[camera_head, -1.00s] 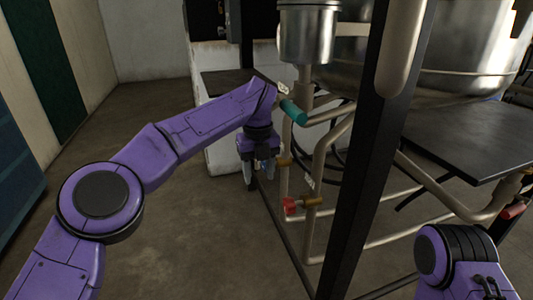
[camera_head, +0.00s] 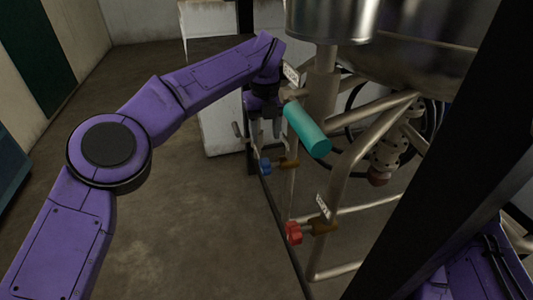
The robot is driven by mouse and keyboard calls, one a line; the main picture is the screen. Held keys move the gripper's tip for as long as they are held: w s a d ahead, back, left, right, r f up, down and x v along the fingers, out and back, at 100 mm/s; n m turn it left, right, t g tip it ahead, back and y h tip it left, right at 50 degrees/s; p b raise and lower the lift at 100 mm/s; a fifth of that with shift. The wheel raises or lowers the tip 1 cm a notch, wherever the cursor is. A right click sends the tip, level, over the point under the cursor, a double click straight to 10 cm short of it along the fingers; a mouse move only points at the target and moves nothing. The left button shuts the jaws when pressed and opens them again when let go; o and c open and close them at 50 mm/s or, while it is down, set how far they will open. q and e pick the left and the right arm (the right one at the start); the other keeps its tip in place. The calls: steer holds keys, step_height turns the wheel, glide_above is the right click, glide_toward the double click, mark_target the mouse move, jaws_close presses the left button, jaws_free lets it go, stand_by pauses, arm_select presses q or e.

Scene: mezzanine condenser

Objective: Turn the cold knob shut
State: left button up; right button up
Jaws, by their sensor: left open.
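The blue knob (camera_head: 265,166), which I take to be the cold one, sits on a brass valve on the pipework, left of centre in the head view. A red knob (camera_head: 293,233) sits on a similar valve lower and nearer. My left gripper (camera_head: 265,131) points down above the blue knob in the picture. Its jaws are open with nothing seen between them, and a gap shows between fingertips and knob. How far it is from the knob in depth is hard to tell. My right gripper is out of view; only part of my right arm shows at the bottom right.
A teal cylinder (camera_head: 307,128) on the pipes is close to the right of my left gripper. Small white tags (camera_head: 291,74) hang by the valves. Floor at left is clear.

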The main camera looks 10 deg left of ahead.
mark_target(265, 160)
arm_select(q)
step_height(265, 160, down, 10)
steer(key=b, duration=0.4)
steer(key=shift+s, duration=0.15)
jaws_close()
steer(key=shift+b, duration=0.3)
